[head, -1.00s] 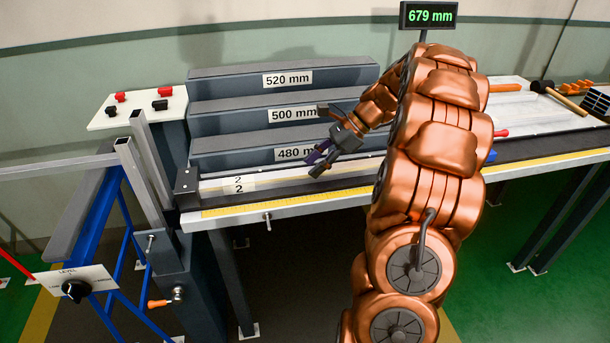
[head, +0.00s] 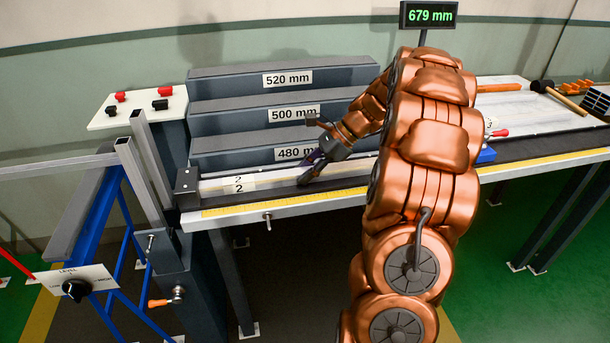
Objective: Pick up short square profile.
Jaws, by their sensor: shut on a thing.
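A light metal square profile (head: 275,179) lies flat along the measuring bench, its left end near the dark end stop (head: 187,187). Labels reading "2" show on it towards the left. My gripper (head: 306,177) reaches down onto the profile from the right and is shut on it, right of the labels. The profile still appears to rest on the bench. My arm hides the stretch of bench to the right, so I cannot see the profile's right end.
Stepped grey blocks marked 480, 500 and 520 mm (head: 288,80) stand close behind the bench. A display (head: 429,15) reads 679 mm. A blue part (head: 486,156) sits right of my arm. Upright profiles (head: 150,160) stand at left; a mallet (head: 565,98) lies far right.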

